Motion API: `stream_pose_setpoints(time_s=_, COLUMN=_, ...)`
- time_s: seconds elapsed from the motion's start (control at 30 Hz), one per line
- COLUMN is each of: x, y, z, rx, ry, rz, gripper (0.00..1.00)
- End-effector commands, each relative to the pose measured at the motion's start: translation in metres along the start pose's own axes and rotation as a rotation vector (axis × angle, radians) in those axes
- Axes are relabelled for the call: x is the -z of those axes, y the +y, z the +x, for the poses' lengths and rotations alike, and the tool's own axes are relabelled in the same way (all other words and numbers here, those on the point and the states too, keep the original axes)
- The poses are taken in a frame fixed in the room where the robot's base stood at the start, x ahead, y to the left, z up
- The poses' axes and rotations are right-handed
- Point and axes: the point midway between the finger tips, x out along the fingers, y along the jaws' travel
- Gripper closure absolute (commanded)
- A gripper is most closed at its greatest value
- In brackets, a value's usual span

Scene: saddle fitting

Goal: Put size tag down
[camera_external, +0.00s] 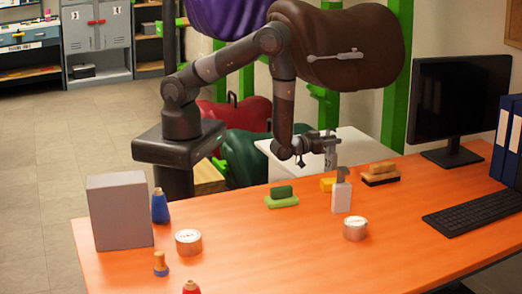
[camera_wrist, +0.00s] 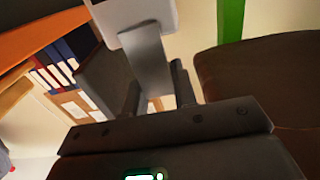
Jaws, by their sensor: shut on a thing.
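The size tag (camera_external: 341,198) is a white, upright rectangular plate with a grey stem at its top. My gripper (camera_external: 335,168) is above it, pointing down, and shut on the stem. In the wrist view the white plate of the tag (camera_wrist: 138,18) is at the top edge, partly out of the picture. Its grey stem (camera_wrist: 147,62) runs down between my two fingers (camera_wrist: 158,90). The tag is over the orange table (camera_external: 280,240). I cannot tell whether its lower edge touches the table top.
Near the tag are a round tin (camera_external: 355,229), a brown brush (camera_external: 381,174), a yellow block (camera_external: 327,185) and a green sponge-like block (camera_external: 282,197). A keyboard (camera_external: 475,210) and monitor (camera_external: 462,100) stand right. A grey box (camera_external: 120,212) stands left. The table's front middle is clear.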

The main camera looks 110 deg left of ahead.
Motion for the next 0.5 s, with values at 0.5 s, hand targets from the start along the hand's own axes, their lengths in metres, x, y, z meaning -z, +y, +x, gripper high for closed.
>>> stream_pose_setpoints(time_s=0.5, x=-0.040, y=-0.029, z=0.042, rx=-0.001, ry=-0.001, rz=0.001, gripper=1.00)
